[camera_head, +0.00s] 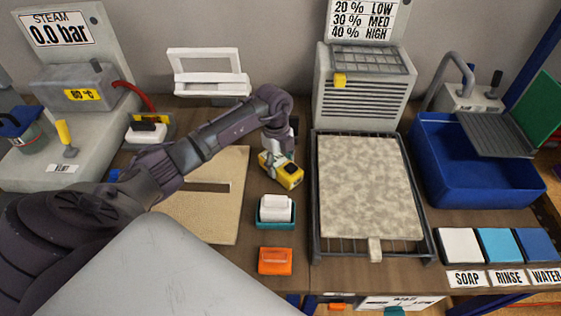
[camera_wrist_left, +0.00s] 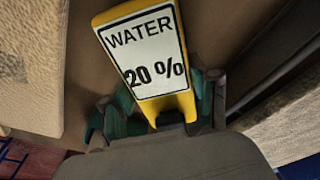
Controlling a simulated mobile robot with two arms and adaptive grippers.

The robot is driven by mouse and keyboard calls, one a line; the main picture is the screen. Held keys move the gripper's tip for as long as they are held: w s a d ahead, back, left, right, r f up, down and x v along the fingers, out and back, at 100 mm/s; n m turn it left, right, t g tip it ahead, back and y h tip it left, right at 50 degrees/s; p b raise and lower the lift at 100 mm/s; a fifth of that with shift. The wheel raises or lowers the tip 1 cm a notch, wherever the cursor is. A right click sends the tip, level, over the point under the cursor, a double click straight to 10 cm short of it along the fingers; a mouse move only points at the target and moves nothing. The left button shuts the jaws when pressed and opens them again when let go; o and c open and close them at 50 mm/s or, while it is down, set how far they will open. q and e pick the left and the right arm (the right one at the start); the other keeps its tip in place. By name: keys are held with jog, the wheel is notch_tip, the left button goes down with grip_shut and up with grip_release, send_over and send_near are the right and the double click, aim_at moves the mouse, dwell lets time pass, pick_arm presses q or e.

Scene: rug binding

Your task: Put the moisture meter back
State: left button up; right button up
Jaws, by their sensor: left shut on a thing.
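The yellow moisture meter (camera_head: 285,175) is above the brown table in the head view, between the beige mat and the rack. In the left wrist view the meter (camera_wrist_left: 178,98) fills the middle, and its white label reads WATER 20 %. My left gripper (camera_head: 269,157) is shut on the meter; its fingers (camera_wrist_left: 158,118) show on both sides of the meter's lower end in the wrist view. The gripper is partly hidden by its arm in the head view. I cannot tell the meter's exact height above the table. My right gripper is not in view.
A teal tray (camera_head: 261,221) with a white block and an orange block (camera_head: 275,261) lie just in front of the meter. A rack with a speckled rug piece (camera_head: 368,190) stands to the right. A blue basin (camera_head: 480,185) is farther right. A beige slotted mat (camera_head: 215,220) lies left.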

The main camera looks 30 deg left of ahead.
aim_at(277, 159)
pick_arm(q)
jog(key=shift+f, duration=0.2)
jog(key=o, duration=1.3)
jog(key=shift+o, duration=0.2)
jog(key=shift+r, duration=0.2)
notch_tip(277, 159, up, 12)
jog(key=a+b, duration=0.1)
jog(key=b, duration=0.1)
jog(key=shift+w+a, duration=0.15)
jog(key=shift+a, duration=0.05)
